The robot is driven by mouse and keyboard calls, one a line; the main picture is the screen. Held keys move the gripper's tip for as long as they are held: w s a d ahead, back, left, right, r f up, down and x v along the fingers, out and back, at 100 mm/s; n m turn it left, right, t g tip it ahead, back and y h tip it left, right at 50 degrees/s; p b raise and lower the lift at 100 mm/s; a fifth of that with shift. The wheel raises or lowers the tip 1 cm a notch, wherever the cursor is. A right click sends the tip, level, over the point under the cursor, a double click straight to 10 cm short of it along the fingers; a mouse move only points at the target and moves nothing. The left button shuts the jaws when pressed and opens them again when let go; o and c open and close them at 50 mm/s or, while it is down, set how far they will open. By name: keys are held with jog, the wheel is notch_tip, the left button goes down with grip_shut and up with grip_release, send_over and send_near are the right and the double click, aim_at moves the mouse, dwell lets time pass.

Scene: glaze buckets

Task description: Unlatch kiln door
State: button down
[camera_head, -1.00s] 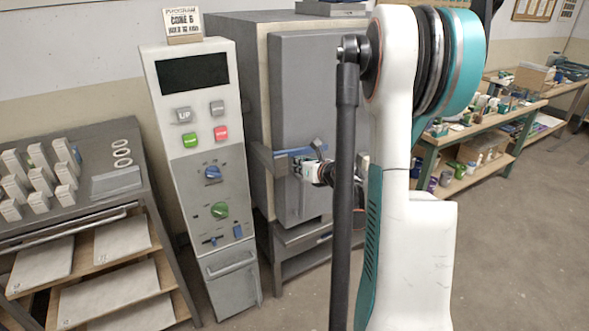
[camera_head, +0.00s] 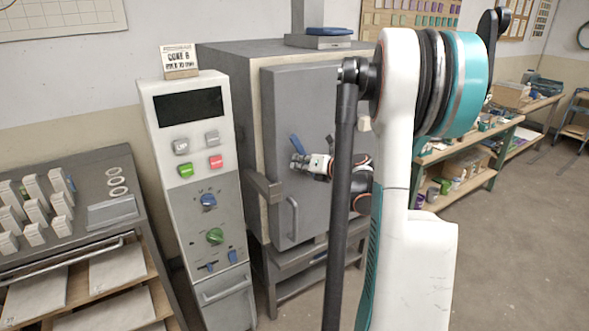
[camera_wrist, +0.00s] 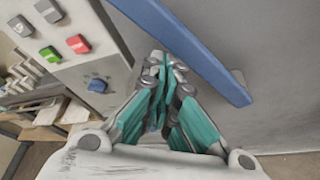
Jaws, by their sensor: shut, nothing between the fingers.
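The kiln door (camera_head: 320,110) is a grey panel on the front of the grey kiln (camera_head: 245,110). Its blue latch lever (camera_head: 296,144) is tilted steeply, upper end to the left, and stands clear of the grey latch bracket (camera_head: 264,189) at the door's left edge. My gripper (camera_head: 293,163) is shut and empty, just below the lever in the head view. In the wrist view the lever (camera_wrist: 190,50) runs diagonally beside my closed teal fingers (camera_wrist: 163,72); whether they touch is unclear. I cannot tell whether the door is ajar. My arm hides the door's right part.
A control panel (camera_head: 205,260) with buttons and knobs stands close left of the kiln. A vertical door handle (camera_head: 293,217) sits below the lever. A rack with boards (camera_head: 118,268) is at far left. Workbenches (camera_head: 465,155) stand at right; the floor (camera_head: 515,240) there is clear.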

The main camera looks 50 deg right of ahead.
jog(key=d+r, duration=0.1)
jog(key=d+r+p, duration=0.1)
jog(key=d, duration=0.1)
jog(key=shift+s+r, duration=0.2)
jog(key=shift+s, duration=0.2)
jog(key=shift+s+d+r, duration=0.15)
jog(key=shift+d, duration=0.55)
jog(key=shift+s+d+r, duration=0.15)
jog(key=shift+d+r, duration=0.05)
jog(key=shift+d, duration=0.45)
jog(key=shift+s+d+r, duration=0.15)
jog(key=shift+d, duration=0.55)
jog(key=p, duration=0.3)
send_near(303, 154)
jog(key=shift+s+d+f, duration=0.25)
jog(key=shift+s+d, duration=0.1)
jog(key=shift+s, duration=0.2)
jog(key=shift+s+d+f, duration=0.2)
jog(key=shift+s+d, duration=0.15)
jog(key=shift+s, duration=0.25)
